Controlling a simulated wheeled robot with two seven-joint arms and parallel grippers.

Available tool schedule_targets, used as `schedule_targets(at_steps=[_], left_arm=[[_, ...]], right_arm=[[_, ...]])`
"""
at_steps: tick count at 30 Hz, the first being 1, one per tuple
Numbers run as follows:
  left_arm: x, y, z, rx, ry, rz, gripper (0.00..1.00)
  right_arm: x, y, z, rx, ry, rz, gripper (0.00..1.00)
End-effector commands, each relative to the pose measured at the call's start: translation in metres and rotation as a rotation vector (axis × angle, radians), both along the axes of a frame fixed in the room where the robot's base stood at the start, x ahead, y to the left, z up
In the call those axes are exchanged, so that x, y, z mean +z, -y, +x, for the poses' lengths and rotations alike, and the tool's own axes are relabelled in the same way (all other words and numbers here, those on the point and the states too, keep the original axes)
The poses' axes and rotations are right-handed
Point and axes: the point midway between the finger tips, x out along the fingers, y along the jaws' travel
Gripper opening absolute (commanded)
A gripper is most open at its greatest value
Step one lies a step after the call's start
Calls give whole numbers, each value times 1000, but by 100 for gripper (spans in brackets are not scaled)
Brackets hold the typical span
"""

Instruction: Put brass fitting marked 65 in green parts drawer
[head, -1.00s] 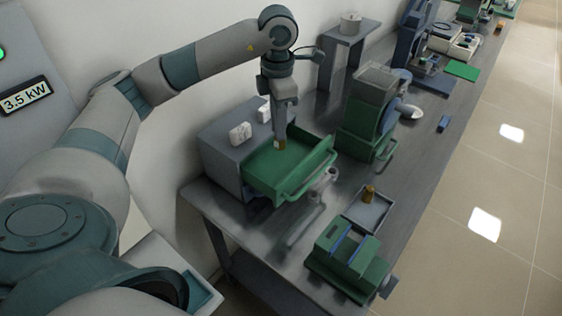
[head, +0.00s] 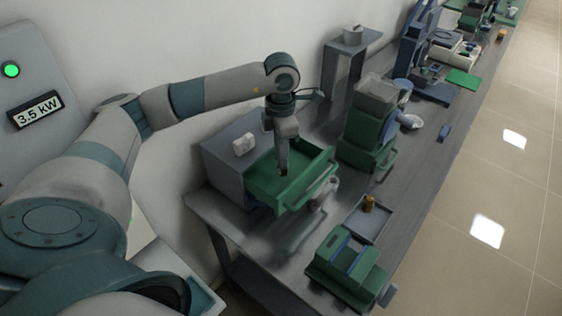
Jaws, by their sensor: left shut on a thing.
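The green drawer (head: 317,183) is pulled out of a grey cabinet (head: 230,168) on the bench. My left gripper (head: 283,168) points down into the open drawer. It is shut on a small brass fitting, now mostly hidden at the fingertips and low inside the drawer. I cannot tell whether the fitting touches the drawer floor. Another brass fitting (head: 369,203) stands in a shallow grey tray (head: 364,228) in front of the drawer. No number is legible on either fitting. My right gripper is not in view.
A white block (head: 243,144) sits on the cabinet. A green machine (head: 365,135) stands behind and right of the drawer. A green device (head: 348,265) stands at the bench's near end. A grey metal part (head: 326,190) stands beside the drawer front.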

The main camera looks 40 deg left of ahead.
Motion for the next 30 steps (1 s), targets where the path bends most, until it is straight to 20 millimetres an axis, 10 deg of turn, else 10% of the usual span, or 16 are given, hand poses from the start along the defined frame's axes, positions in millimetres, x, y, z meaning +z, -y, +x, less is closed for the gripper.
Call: schedule_targets(at_steps=[30], left_arm=[[-41,0,0,-1,0,0,0]], right_arm=[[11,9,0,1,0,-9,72]])
